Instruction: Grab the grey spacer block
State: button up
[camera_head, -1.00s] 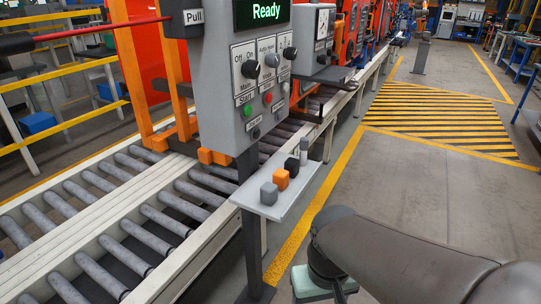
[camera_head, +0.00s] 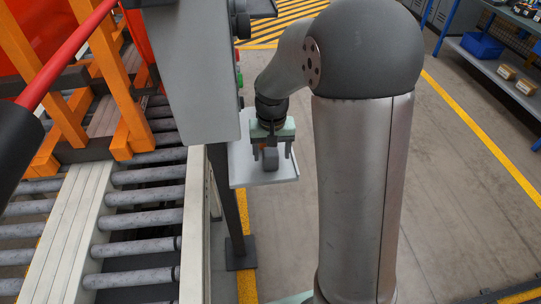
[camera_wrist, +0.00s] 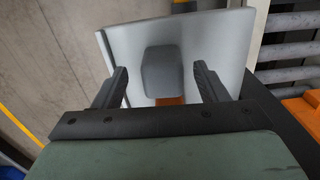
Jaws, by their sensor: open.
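The grey spacer block (camera_head: 271,158) stands on the small light-grey shelf (camera_head: 238,173) fixed to the control panel's post. My gripper (camera_head: 270,152) is over the shelf, with its fingers on either side of the block. In the wrist view the grey block (camera_wrist: 162,74) lies between and a little beyond the open fingertips of my gripper (camera_wrist: 160,78), with a gap on each side. Other items on the shelf are hidden by my gripper.
The grey control panel (camera_head: 195,70) rises close to the left of my arm. The roller conveyor (camera_head: 135,220) runs further left. A red bar (camera_head: 68,55) crosses the upper left. Open floor (camera_head: 455,190) lies to the right.

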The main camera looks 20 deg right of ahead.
aim_at(271, 154)
notch_tip(271, 154, down, 3)
jog(key=shift+a+f, duration=0.1)
jog(key=shift+f, duration=0.1)
jog(key=shift+c, duration=0.3)
jog(key=c, duration=1)
jog(key=shift+r, duration=0.1)
